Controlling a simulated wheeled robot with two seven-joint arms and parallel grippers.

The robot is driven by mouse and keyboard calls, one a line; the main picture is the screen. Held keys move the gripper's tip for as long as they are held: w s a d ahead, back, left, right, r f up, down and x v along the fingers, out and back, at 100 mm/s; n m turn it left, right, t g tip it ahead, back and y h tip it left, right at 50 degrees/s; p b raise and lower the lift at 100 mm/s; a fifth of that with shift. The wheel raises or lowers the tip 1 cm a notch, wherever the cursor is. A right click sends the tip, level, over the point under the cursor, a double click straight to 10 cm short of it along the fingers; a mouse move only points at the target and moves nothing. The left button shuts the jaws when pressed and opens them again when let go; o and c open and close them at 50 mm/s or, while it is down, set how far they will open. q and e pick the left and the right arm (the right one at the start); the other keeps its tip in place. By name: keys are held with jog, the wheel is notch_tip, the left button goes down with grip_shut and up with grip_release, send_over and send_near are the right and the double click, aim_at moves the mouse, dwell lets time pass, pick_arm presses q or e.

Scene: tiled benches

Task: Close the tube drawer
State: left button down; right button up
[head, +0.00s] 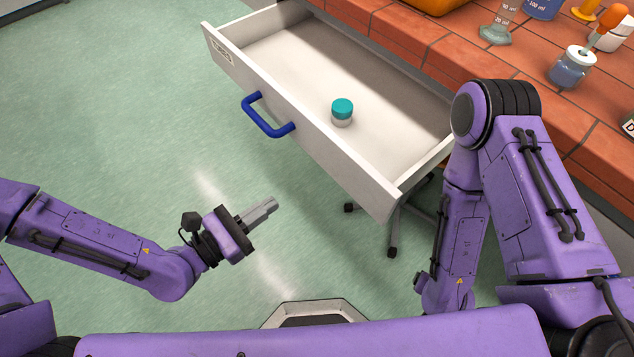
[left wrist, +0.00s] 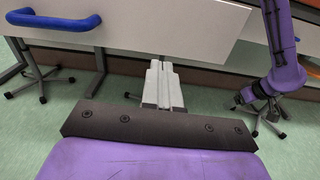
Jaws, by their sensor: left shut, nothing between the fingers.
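The white tube drawer (head: 300,125) is pulled out from under the tiled bench, with a label at its left front corner. A small jar with a teal lid (head: 342,112) stands inside it. The blue handle (head: 266,117) is on the drawer front; it also shows in the left wrist view (left wrist: 50,20). My right gripper is hidden or out of the head view.
The red tiled bench top (head: 425,50) carries a bottle with blue liquid (head: 570,68), a glass cylinder (head: 497,25) and other labware. A wheeled stool base (head: 393,235) stands under the drawer. The green floor (head: 120,110) left of the drawer is clear.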

pick_arm(q)
jog(key=b, duration=0.5)
send_near(332, 161)
jog(key=shift+h, duration=0.3)
jog(key=x, duration=0.5)
jog(key=shift+w+d+f, duration=0.25)
jog(key=shift+w, duration=0.1)
jog(key=shift+w+d, duration=0.35)
jog(key=shift+d, duration=0.05)
